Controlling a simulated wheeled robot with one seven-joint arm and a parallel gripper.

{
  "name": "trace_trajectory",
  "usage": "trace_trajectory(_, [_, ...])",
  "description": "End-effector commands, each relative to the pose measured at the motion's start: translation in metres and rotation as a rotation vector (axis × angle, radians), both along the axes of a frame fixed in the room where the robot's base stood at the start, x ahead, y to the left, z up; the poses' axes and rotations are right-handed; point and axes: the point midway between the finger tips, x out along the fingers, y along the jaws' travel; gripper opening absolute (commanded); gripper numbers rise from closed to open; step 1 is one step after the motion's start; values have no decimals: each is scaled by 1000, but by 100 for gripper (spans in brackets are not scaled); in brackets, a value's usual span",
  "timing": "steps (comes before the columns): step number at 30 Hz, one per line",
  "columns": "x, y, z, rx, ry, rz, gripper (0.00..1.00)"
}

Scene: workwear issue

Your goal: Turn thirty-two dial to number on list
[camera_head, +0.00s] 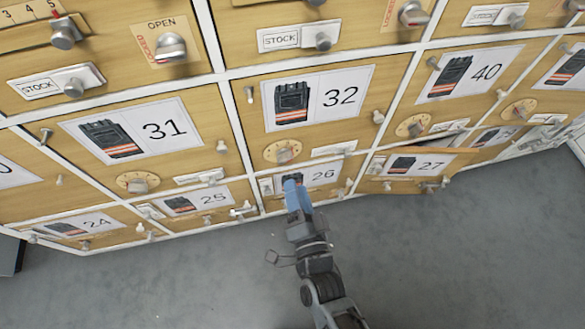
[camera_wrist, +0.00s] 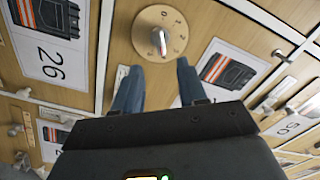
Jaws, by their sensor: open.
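The locker front marked 32 (camera_head: 340,97) is in the middle of the head view. A round tan dial (camera_head: 283,151) with a pale knob sits at its lower left. A dial shows close up in the wrist view (camera_wrist: 160,33), with a ring of numbers too small to read surely. Its knob has a small red mark at the lower end. My gripper (camera_head: 293,182) is below the thirty-two dial in the head view, in front of the 26 label. In the wrist view its blue fingers (camera_wrist: 158,70) are open and empty, just short of the dial. I cannot identify the list.
The 26 label (camera_head: 325,174) is partly hidden behind my gripper. The locker door marked 27 (camera_head: 425,165) stands ajar at the right. Small knobs and sliding latches (camera_head: 335,148) stick out around the dial. The grey floor (camera_head: 180,285) in front is clear.

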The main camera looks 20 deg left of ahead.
Motion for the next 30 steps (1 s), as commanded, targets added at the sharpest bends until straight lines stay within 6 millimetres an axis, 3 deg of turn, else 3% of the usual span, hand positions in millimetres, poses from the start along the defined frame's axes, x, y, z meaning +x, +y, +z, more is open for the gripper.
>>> trace_trajectory(18, [63, 40, -3, 9, 3, 3, 42])
trace_trajectory(30, [69, 44, -1, 8, 4, 4, 41])
